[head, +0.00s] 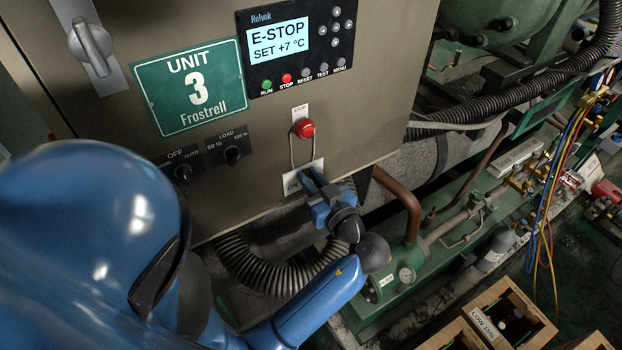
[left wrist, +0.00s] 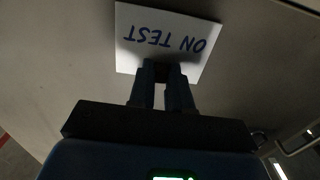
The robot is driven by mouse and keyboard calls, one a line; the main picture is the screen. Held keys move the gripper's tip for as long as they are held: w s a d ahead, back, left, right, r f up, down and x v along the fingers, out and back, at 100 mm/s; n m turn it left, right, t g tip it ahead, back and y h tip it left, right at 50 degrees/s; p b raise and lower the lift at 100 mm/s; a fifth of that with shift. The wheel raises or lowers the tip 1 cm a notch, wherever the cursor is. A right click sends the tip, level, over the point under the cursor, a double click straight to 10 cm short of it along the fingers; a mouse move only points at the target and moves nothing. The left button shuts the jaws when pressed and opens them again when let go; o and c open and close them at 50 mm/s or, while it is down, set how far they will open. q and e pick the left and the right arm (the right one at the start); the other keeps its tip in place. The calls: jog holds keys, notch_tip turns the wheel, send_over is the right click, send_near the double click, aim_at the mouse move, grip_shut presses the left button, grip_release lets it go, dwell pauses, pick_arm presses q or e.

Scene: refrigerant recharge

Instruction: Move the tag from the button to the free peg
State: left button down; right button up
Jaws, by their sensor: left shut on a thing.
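The tag (head: 291,184), a white card marked "ON TEST", hangs by a thin cord loop from the red stop button (head: 305,128) on the cabinet front. My left gripper (head: 309,178) is shut on the card's lower edge and covers part of its lettering in the head view. In the left wrist view the tag (left wrist: 165,40) shows upside down, its edge between the fingertips of the left gripper (left wrist: 162,70). The cord is still around the button. I cannot make out a peg in either view. My right gripper is out of view.
The cabinet (head: 370,110) carries a display panel (head: 294,45), a green "UNIT 3" sign (head: 192,88), a load switch (head: 232,153) and a lever handle (head: 92,43). Below are a ribbed hose (head: 290,277), a copper pipe (head: 400,200) and wooden crates (head: 510,310).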

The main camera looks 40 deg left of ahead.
pick_arm(q)
jog(key=shift+r+p, duration=0.7)
jog(key=shift+r, duration=0.9)
jog(key=b, duration=0.2)
send_near(301, 159)
jog(key=shift+v, duration=1.25)
jog(key=shift+d+f, duration=0.1)
